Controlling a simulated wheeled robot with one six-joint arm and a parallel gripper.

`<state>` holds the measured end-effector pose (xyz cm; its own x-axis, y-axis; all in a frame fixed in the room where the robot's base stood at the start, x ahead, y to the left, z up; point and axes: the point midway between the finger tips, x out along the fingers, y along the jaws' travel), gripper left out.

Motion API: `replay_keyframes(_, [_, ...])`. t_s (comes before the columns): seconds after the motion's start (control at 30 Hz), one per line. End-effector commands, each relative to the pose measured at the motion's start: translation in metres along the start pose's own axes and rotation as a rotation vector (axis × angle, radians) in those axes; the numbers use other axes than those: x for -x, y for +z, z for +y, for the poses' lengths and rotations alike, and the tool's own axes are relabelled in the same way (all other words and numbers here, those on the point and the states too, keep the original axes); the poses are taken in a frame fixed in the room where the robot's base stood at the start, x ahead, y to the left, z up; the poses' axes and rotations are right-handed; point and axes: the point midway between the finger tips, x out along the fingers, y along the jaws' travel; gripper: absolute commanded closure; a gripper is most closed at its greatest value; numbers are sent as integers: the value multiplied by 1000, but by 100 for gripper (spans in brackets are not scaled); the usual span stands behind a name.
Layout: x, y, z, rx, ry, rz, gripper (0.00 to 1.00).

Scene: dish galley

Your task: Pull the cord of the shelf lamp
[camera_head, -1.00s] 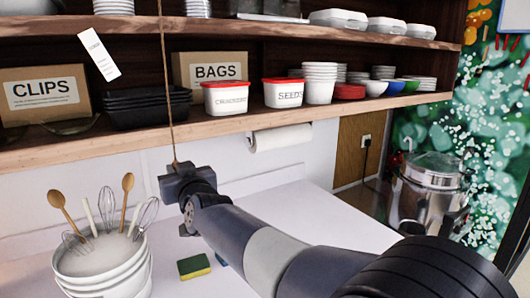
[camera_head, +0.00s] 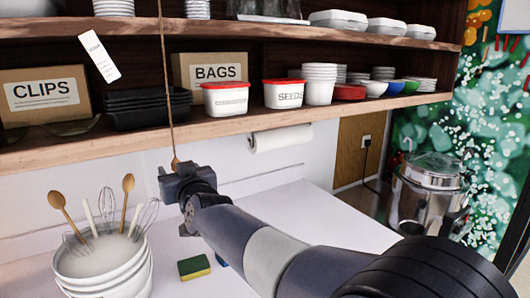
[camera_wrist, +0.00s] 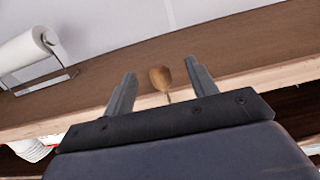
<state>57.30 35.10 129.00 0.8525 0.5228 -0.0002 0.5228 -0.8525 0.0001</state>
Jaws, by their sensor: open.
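The lamp cord (camera_head: 167,80) hangs down in front of the shelves in the head view. A small wooden knob (camera_head: 175,164) is at its lower end. In the wrist view the knob (camera_wrist: 160,77) is between my two open fingers, with a gap on both sides. My gripper (camera_head: 172,176) is open, at the height of the knob and just below the shelf edge in the head view. It also shows in the wrist view (camera_wrist: 158,82). The lamp itself is not in view.
The lower shelf (camera_head: 230,127) carries boxes, tubs and bowls behind the cord. A paper towel roll (camera_head: 280,138) hangs under it. A white bucket of utensils (camera_head: 102,265) stands at left on the counter (camera_head: 300,215). A sponge (camera_head: 194,267) lies below my arm.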

Motion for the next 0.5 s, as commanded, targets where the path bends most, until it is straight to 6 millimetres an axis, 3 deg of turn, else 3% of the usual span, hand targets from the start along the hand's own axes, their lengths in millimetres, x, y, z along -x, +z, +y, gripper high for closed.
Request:
replay_keyframes(0.27, [1,0,0,0,0,1,45])
replay_keyframes(0.5, [21,0,0,0,0,1,45])
